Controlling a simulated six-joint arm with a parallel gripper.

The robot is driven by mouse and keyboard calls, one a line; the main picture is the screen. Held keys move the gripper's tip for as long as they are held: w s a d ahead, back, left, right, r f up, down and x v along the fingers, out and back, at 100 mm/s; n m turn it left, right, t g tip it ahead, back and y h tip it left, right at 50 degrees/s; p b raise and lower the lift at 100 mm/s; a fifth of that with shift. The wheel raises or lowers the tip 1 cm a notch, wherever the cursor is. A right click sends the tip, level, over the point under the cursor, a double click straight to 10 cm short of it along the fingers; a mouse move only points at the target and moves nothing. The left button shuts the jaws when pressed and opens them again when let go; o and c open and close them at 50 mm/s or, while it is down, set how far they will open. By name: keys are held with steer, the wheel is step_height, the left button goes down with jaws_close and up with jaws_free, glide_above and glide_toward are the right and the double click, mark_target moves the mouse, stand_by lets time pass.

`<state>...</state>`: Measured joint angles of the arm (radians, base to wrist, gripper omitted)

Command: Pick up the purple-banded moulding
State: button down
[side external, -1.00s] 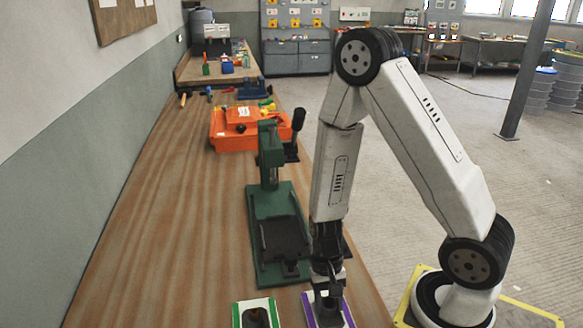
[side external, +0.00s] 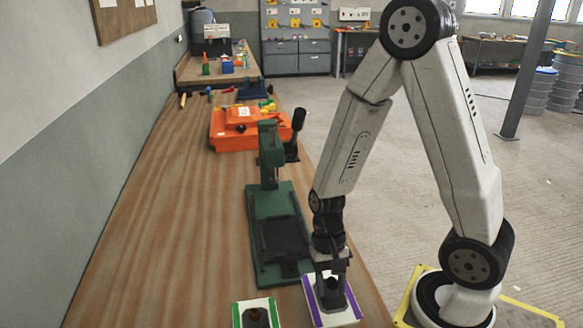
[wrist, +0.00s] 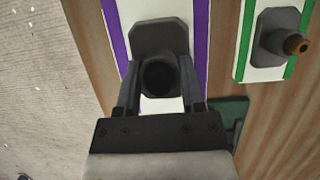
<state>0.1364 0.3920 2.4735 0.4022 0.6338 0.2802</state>
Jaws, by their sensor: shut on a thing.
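The purple-banded moulding (side external: 349,317) is a white plate with purple side bands and a dark grey post in its middle. It also shows large in the wrist view (wrist: 116,28). My gripper (side external: 334,291) is shut on the post, with one finger on each side of it in the wrist view (wrist: 160,78). The plate looks raised a little above the bench, though the gap beneath is hard to see. My gripper hides part of the plate.
A green-banded moulding (side external: 240,319) with a dark post lies to the left; its post has a brown tip in the wrist view (wrist: 291,42). A green press (side external: 261,270) stands just behind. An orange toolbox (side external: 232,137) is farther back. The wooden bench (side external: 165,230) is clear on the left.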

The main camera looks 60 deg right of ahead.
steer(key=shift+r, duration=1.85)
steer(key=shift+w, duration=0.1)
steer(key=w+d+r+n+g+h, duration=0.1)
steer(key=w+n+h, duration=0.2)
steer(key=w+n, duration=0.6)
steer(key=w, duration=0.8)
steer(key=shift+r, duration=0.15)
steer(key=shift+w+d, duration=0.1)
steer(key=shift+w, duration=0.1)
